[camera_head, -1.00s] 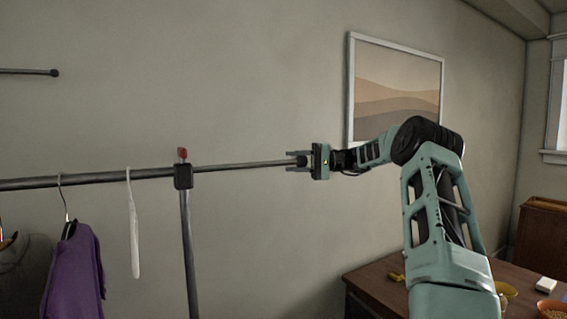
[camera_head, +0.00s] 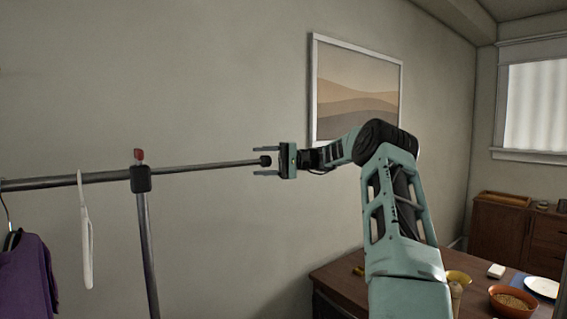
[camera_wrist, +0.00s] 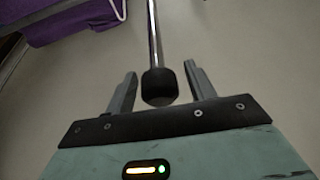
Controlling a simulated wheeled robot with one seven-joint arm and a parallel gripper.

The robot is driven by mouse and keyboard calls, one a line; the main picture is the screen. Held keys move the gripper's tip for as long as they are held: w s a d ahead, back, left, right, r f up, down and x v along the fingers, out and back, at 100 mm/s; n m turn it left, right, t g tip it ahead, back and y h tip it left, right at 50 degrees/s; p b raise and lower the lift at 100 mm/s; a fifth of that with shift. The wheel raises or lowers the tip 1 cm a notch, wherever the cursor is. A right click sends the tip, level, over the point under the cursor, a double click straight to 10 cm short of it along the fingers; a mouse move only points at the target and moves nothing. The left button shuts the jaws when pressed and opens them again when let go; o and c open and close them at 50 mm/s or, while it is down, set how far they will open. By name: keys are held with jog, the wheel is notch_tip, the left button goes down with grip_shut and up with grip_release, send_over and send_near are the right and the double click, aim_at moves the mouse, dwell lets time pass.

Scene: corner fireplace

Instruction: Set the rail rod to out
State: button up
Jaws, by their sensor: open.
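The rail rod (camera_head: 205,166) is a thin grey bar that reaches out to the right of the thicker rail's black clamp (camera_head: 140,179). It ends in a black knob (camera_head: 265,161). A red-topped lever (camera_head: 138,155) stands up from the clamp. My gripper (camera_head: 261,160) is open at the rod's end, with one finger above and one below the knob. In the wrist view the rod (camera_wrist: 154,35) runs away from my gripper (camera_wrist: 160,72), and its knob (camera_wrist: 159,87) sits between the spread fingers with gaps on both sides.
A white hanger (camera_head: 86,235) and a purple garment (camera_head: 25,275) hang from the rail at left. A framed picture (camera_head: 358,85) is on the wall behind my arm. A wooden table (camera_head: 335,277) with bowls and a plate stands at lower right.

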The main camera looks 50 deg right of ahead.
jog(key=b+v, duration=0.2)
jog(key=v, duration=1.5)
